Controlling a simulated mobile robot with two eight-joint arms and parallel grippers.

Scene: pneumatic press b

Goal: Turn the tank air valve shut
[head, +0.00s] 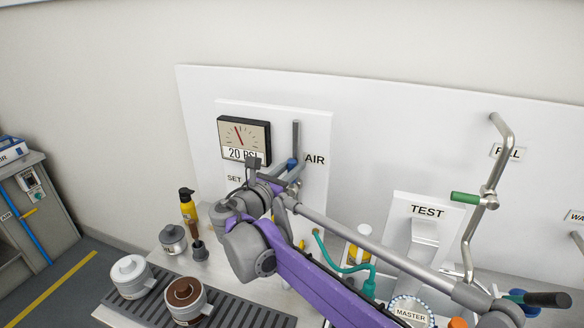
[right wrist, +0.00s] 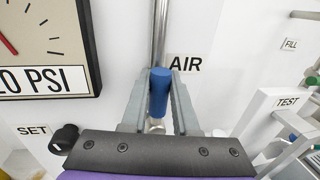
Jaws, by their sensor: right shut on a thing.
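The air valve has a blue handle (head: 291,163) at the foot of a vertical grey pipe (head: 296,138), beside the AIR label (head: 315,160). In the right wrist view the blue handle (right wrist: 159,92) stands upright, in line with the pipe (right wrist: 159,35), between my two grey fingers. My right gripper (right wrist: 158,105) is shut on the handle. In the head view the right gripper (head: 287,176) is at the valve, and my purple arm covers the area below it. The valve body is mostly hidden. My left gripper is not in view.
A gauge (head: 244,139) reading 20 PSI is left of the pipe, with a black SET knob (right wrist: 65,138) below. A TEST block (head: 424,235), a FILL pipe with a green handle (head: 465,198) and a teal hose (head: 345,268) are to the right.

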